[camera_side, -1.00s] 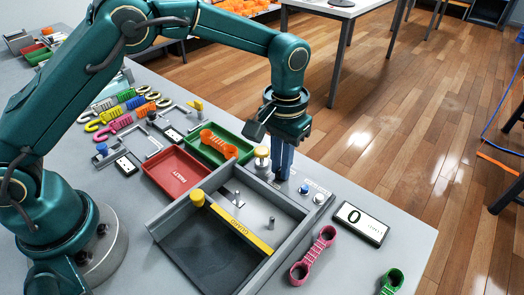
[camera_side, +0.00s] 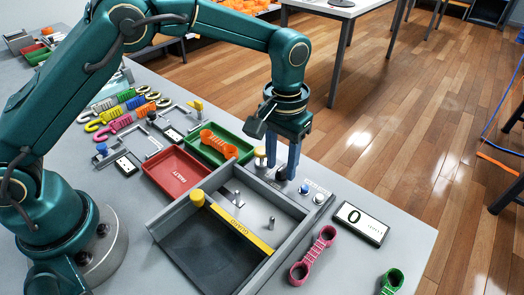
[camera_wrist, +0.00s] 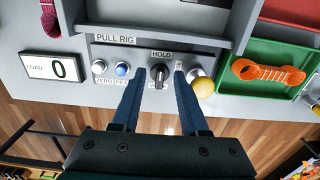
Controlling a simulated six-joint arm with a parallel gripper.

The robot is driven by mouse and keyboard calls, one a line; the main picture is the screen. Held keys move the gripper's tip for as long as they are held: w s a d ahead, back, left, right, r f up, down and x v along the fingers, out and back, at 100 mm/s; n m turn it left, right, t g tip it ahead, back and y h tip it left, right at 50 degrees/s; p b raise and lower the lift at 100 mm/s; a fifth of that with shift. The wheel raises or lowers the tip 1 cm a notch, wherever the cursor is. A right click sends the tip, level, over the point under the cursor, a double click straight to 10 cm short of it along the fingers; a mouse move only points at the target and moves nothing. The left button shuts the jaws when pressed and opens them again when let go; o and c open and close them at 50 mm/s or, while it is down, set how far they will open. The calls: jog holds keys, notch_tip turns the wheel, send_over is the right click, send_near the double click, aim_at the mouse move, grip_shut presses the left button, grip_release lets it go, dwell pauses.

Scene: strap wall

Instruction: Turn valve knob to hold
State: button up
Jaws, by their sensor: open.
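The valve knob (camera_wrist: 159,74) is a small dark knob with a pale mark, on the grey panel of the pull rig in the wrist view. The HOLD label (camera_wrist: 161,54) sits just above it, and the knob's bar looks roughly in line with that label. Which end is the pointer is too small to tell. My gripper (camera_wrist: 158,80) is open, with one blue finger on each side of the knob and a visible gap to it.
A yellow knob (camera_wrist: 203,87) stands close to the right finger. A blue button (camera_wrist: 122,69) and a silver button (camera_wrist: 98,67) are on the left. The load display (camera_wrist: 52,67) reads 0. The grey-walled rig tray (camera_side: 224,255) with its yellow guard bar (camera_side: 238,229) lies beside the panel.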

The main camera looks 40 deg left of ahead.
aim_at(281, 169)
jog(key=shift+r, duration=2.25)
jog(key=shift+w+a+r, duration=0.15)
jog(key=shift+r, duration=0.15)
jog(key=s+a+r+n+t, duration=0.1)
jog(key=s+a+r+t, duration=0.2)
jog(key=r, duration=0.4)
jog(key=s+a+r+t, duration=0.1)
jog(key=s+a+r, duration=0.25)
jog(key=r, duration=0.25)
jog(key=s+a+f, duration=0.2)
jog(key=s+f, duration=0.1)
jog(key=s, duration=0.3)
jog(key=s+a+f+m+t, duration=0.1)
jog(key=s+a+f, duration=0.1)
jog(key=s, duration=0.4)
jog(key=shift+a+f+t, duration=0.3)
jog(key=shift+a+f, duration=0.05)
jog(key=shift+f, duration=0.2)
